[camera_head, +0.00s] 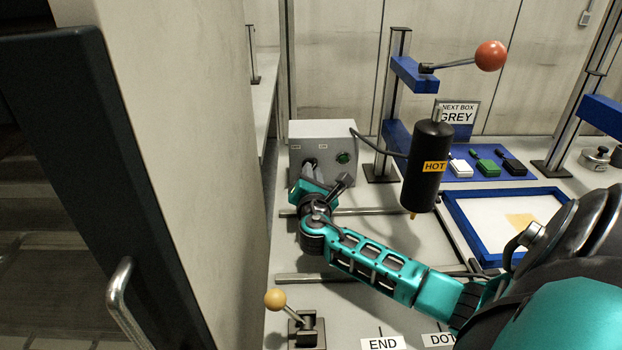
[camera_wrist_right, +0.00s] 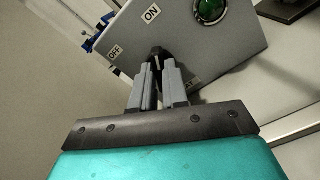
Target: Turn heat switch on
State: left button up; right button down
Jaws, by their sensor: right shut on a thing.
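The heat switch box (camera_head: 323,136) is a grey metal box at the back left of the bench, with a green lamp (camera_head: 343,157) on its front. The right wrist view shows the box (camera_wrist_right: 187,45) with ON and OFF labels and the green lamp (camera_wrist_right: 211,9). My right gripper (camera_head: 313,170) is at the box's front. In the right wrist view its fingers (camera_wrist_right: 157,72) are shut on the dark switch handle (camera_wrist_right: 157,52), which lies below and between the two labels. The fingers hide most of the handle. My left gripper is not in view.
A black cylinder marked HOT (camera_head: 427,172) hangs right of the box, with a cable between them. A yellow-knobbed lever (camera_head: 275,299) stands at the front. A blue-framed tray (camera_head: 459,221) lies right. A tall pale panel (camera_head: 185,130) closes off the left.

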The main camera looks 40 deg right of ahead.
jog(key=shift+d+m+b, duration=0.1)
jog(key=shift+m+b, duration=0.4)
jog(key=shift+m, duration=0.7)
jog(key=c, duration=1.1)
grip_release()
jog(key=shift+c, duration=0.2)
jog(key=v, duration=1.3)
